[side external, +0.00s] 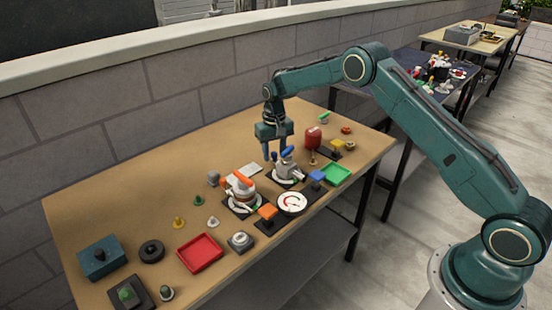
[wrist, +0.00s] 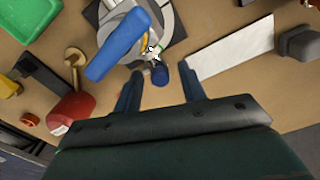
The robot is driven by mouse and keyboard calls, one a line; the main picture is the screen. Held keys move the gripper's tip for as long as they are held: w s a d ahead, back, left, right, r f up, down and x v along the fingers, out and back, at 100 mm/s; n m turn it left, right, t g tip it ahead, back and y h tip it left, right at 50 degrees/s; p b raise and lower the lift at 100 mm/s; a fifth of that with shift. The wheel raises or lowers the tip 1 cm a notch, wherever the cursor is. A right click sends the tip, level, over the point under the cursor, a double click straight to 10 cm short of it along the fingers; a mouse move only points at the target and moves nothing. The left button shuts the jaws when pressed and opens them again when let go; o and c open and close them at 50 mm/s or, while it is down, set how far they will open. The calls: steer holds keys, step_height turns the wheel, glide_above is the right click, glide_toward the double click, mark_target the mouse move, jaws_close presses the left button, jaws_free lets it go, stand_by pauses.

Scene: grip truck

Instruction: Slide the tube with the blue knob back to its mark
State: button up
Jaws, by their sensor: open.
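My gripper (side external: 279,152) points down over the grey device with a blue bar (side external: 287,153); its two fingers are apart and nothing is held. In the wrist view the fingers (wrist: 161,86) reach toward a small blue knob (wrist: 160,76), which lies between and just beyond the fingertips. The knob sits at the near side of the device, whose thick blue bar (wrist: 118,45) slants across a round pale base (wrist: 165,20). A small white patch with dark markings (wrist: 153,49) is by the knob. The tube itself and its mark are not clear.
A similar device with an orange bar (side external: 242,181) stands to the left. The table's back left is clear.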

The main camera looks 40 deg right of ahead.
steer(key=shift+f, duration=0.7)
jaws_close()
steer(key=shift+w, duration=0.1)
steer(key=shift+w+r, duration=0.1)
steer(key=shift+w, duration=1.1)
jaws_free()
